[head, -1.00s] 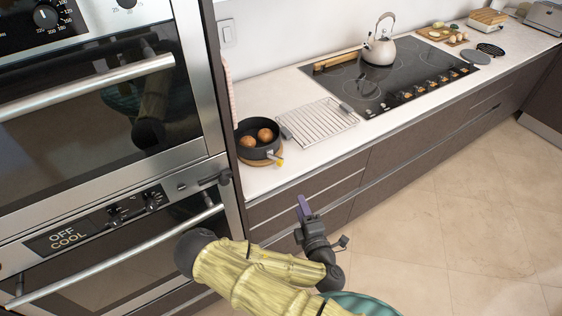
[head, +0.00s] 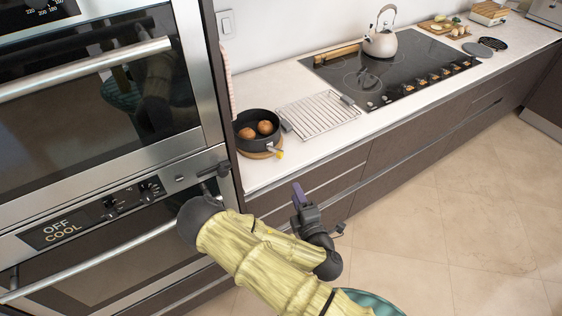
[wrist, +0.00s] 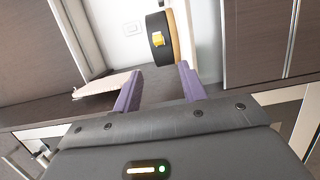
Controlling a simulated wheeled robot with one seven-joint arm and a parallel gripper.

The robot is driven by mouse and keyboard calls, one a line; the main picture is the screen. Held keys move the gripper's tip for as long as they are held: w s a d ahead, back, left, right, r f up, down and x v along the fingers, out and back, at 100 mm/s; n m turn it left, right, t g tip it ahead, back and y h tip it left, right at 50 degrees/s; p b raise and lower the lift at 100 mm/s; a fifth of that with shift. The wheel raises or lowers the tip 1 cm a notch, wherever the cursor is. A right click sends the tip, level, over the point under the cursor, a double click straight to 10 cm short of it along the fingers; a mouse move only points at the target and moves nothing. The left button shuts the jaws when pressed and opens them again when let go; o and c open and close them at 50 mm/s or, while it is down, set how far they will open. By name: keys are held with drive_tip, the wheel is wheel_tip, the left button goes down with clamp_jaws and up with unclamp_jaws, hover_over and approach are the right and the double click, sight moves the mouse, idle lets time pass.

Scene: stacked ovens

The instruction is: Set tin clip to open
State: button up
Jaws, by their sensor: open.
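A round dark tin (head: 246,144) with two brown rolls (head: 257,129) in it stands on a round wooden board (head: 262,155) at the counter's left end. Its yellow-tipped clip (head: 279,154) is on the tin's front right side. The clip also shows in the wrist view (wrist: 158,41), on the tin's dark side wall (wrist: 154,24). It is too small to tell its setting. My gripper (head: 297,190) is in front of the counter, below the tin and apart from it. In the wrist view its purple fingers (wrist: 160,88) are apart and empty, with the clip beyond the gap.
Stacked ovens (head: 100,120) stand close on the left. A wire rack (head: 320,114) lies right of the tin. Farther along are a black cooktop (head: 400,75) and a kettle (head: 381,44). A pink cloth (wrist: 103,84) hangs beside the tin. The floor at right is clear.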

sight(280, 158)
drive_tip(key=p+x, duration=0.3)
drive_tip(key=x, duration=1.2)
drive_tip(key=shift+w+a+r, duration=0.1)
drive_tip(key=shift+w, duration=0.1)
clamp_jaws()
